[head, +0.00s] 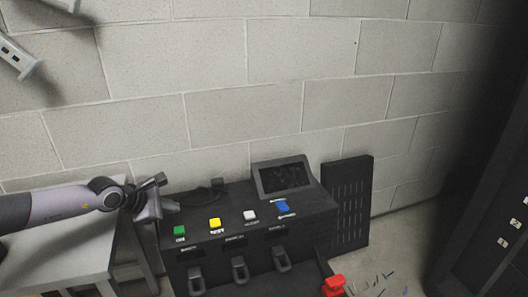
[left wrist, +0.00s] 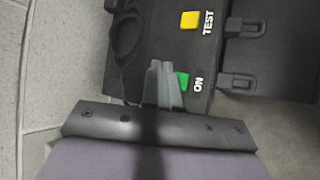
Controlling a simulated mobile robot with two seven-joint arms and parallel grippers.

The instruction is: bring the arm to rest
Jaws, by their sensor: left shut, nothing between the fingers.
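My left arm comes in from the left in the head view. Its gripper (head: 168,205) is at the left end of a dark control console (head: 225,222), beside the green ON button (head: 180,231). In the left wrist view the gripper (left wrist: 160,68) is shut and empty. Its fingers partly cover the green button (left wrist: 183,81). I cannot tell whether the fingers touch the console. My right gripper is in neither view.
The console also carries a yellow TEST button (head: 215,223), a white button (head: 250,215), a blue button (head: 283,207) and a screen (head: 282,178). A light table (head: 60,262) stands under my arm. A red object (head: 334,284) is at the front. A block wall (head: 230,120) is behind.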

